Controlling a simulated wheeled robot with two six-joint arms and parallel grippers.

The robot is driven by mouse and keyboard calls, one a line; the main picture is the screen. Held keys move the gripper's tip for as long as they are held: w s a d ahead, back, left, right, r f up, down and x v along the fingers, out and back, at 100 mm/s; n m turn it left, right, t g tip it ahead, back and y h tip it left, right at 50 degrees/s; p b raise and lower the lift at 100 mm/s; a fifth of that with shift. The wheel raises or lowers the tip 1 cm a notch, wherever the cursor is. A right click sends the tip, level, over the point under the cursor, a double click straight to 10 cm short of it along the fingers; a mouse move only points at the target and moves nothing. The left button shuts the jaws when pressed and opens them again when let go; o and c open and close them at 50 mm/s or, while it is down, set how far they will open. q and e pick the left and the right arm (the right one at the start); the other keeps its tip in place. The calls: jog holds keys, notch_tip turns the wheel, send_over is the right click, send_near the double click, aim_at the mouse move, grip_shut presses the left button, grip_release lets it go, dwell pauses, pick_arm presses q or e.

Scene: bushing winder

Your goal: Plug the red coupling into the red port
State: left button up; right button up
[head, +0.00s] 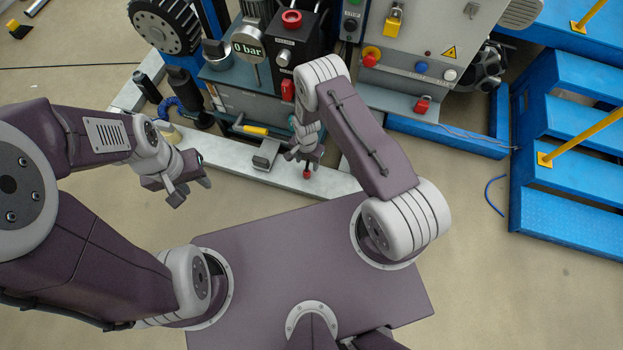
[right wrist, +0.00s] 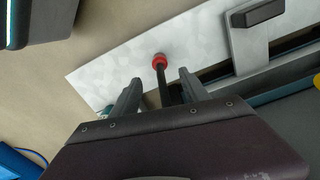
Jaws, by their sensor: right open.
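The red coupling (right wrist: 160,61) is a small red ring-shaped end on a black stem or hose. In the right wrist view it lies just beyond my right gripper (right wrist: 158,92), with the black stem running back between the two spread fingers. The fingers do not visibly touch it. In the head view the red coupling (head: 307,174) shows just below my right gripper (head: 304,158), by the pale plate's edge. My left gripper (head: 190,189) is open and empty, left of it. On the machine, a red fitting (head: 288,89) and a red ring (head: 291,17) show; I cannot tell which is the red port.
The machine (head: 240,95) with its 0 bar gauge (head: 248,46) stands behind the pale base plate (head: 222,150). A yellow-handled lever (head: 252,130) sticks out low on it. A grey control box (head: 430,40) and blue steps (head: 570,170) are at right. Open floor lies at left.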

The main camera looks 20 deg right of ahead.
aim_at(307, 171)
jog(key=shift+f+b, duration=1.45)
jog(key=shift+f, duration=0.45)
jog(key=f+b, duration=0.4)
jog(key=f, duration=0.1)
jog(key=shift+s+a+f+b, duration=0.1)
jog(key=shift+a+f+b, duration=0.1)
jog(key=shift+b, duration=0.15)
jog(key=shift+r, duration=0.25)
grip_shut()
